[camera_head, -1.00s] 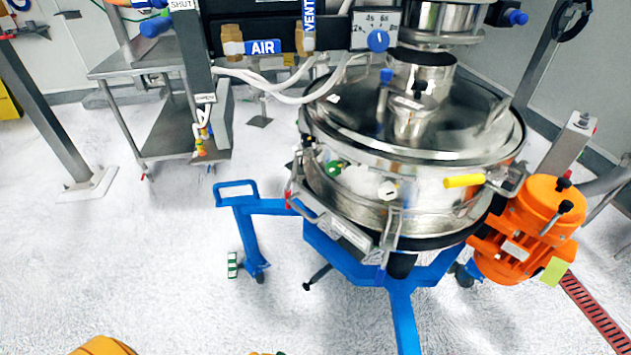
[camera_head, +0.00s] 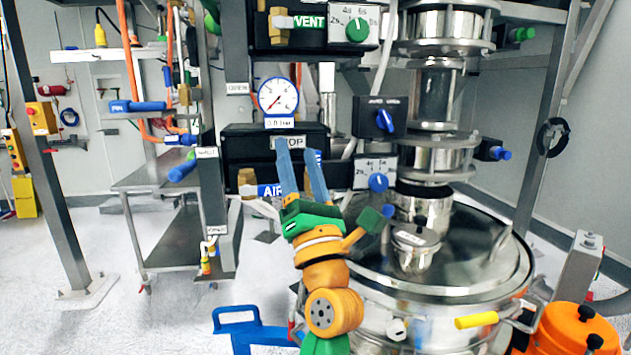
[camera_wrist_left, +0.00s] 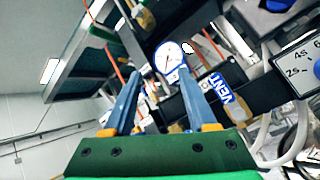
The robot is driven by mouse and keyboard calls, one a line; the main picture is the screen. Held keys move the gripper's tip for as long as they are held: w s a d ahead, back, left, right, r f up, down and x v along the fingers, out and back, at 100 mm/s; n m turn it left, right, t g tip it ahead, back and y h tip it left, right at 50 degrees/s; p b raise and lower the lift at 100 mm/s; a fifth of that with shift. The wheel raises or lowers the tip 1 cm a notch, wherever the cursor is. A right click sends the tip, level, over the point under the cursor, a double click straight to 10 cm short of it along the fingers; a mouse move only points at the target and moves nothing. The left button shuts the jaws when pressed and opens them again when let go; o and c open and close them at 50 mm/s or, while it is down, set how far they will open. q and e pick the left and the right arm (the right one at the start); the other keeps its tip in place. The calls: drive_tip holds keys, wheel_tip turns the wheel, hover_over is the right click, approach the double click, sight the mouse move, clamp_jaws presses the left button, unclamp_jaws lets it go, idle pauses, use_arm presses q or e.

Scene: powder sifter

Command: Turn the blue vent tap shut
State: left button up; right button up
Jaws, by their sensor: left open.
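The blue vent tap (camera_head: 318,158) is on the lower black panel in the head view, mostly hidden behind my left gripper's fingers. In the left wrist view its blue handle (camera_wrist_left: 232,92), marked VENT in white, shows just right of the right finger. My left gripper (camera_head: 299,150) is open, its two blue fingers pointing up in front of the panel. In the left wrist view the gripper (camera_wrist_left: 160,75) has nothing between its fingers. I cannot tell whether a finger touches the handle. My right gripper is not in view.
A blue AIR tap (camera_head: 267,191) sits lower left, partly behind the gripper. A green VENT tap (camera_head: 308,21) is above. A blue timer knob (camera_head: 378,182) is to the right, a gauge (camera_head: 278,97) above, and the steel sifter (camera_head: 450,270) below right.

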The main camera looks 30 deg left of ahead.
use_arm(q)
drive_tip(key=w+a+n+g+h+p, duration=0.1)
drive_tip(key=w+h, duration=0.1)
drive_tip(key=w, duration=0.1)
drive_tip(key=w+a+f+n+g+h+p, duration=0.1)
drive_tip(key=w+n+h, duration=0.1)
drive_tip(key=w+h, duration=0.1)
drive_tip(key=w+a+f+n+g+h+p, duration=0.1)
drive_tip(key=w+n+g+h+p, duration=0.1)
drive_tip(key=w, duration=0.3)
drive_tip(key=shift+f+h, duration=0.15)
drive_tip(key=shift+h, duration=0.15)
drive_tip(key=shift+f, duration=0.1)
drive_tip(key=shift+d, duration=0.1)
clamp_jaws()
idle(0.7)
